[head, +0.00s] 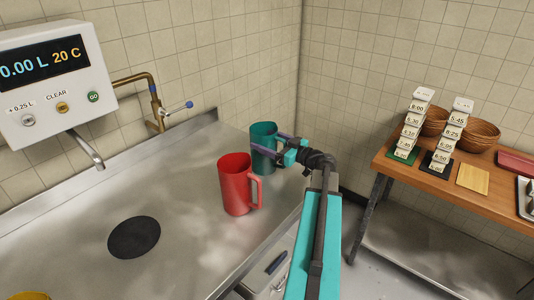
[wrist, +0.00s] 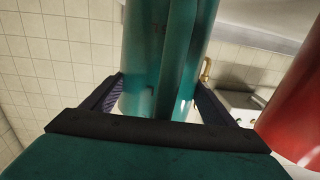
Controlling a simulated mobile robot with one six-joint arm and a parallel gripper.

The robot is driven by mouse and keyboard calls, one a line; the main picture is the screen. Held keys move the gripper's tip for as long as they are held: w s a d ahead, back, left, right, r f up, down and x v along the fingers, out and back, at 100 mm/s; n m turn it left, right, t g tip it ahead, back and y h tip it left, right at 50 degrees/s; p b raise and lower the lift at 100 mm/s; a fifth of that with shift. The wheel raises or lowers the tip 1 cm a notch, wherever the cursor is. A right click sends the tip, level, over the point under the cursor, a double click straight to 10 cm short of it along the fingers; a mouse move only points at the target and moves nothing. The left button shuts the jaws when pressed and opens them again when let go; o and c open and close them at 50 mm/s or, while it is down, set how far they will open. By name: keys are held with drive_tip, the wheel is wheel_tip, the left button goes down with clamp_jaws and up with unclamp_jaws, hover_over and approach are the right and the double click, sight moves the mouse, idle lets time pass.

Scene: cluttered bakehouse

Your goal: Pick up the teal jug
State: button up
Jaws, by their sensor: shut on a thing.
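The teal jug (head: 263,140) stands upright at the back right of the steel counter, close to the tiled wall. My gripper (head: 285,145) reaches it from the right, with a finger along its side. In the wrist view the teal jug (wrist: 160,60) fills the middle, between the two dark fingers of my gripper (wrist: 158,95), which is shut on it.
A red jug (head: 236,185) stands just in front and left of the teal one; it also shows in the wrist view (wrist: 295,110). A brass tap (head: 155,105) and a water meter (head: 50,80) are on the left. A wooden table (head: 440,185) stands at right.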

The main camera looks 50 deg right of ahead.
drive_tip(key=shift+r, duration=0.2)
drive_tip(key=s+a+r+b, duration=0.2)
drive_tip(key=s+b, duration=0.1)
drive_tip(key=s, duration=0.2)
drive_tip(key=s+a+r+b, duration=0.2)
drive_tip(key=s+b, duration=0.2)
drive_tip(key=shift+s+a+b, duration=0.25)
drive_tip(key=shift+s+b, duration=0.05)
drive_tip(key=shift+s, duration=0.1)
idle(0.4)
drive_tip(key=shift+f+b, duration=0.1)
drive_tip(key=shift+b, duration=0.35)
drive_tip(key=s+b, duration=0.1)
drive_tip(key=b, duration=0.5)
drive_tip(key=shift+a, duration=0.1)
drive_tip(key=s+a+b, duration=0.1)
drive_tip(key=b, duration=0.6)
drive_tip(key=shift+s, duration=0.1)
drive_tip(key=shift+s+a+r+b, duration=0.25)
drive_tip(key=shift+s+a+b, duration=0.1)
drive_tip(key=shift+s, duration=0.3)
drive_tip(key=shift+s+a+r+b, duration=0.25)
drive_tip(key=shift+s+b, duration=0.1)
drive_tip(key=shift+s, duration=0.25)
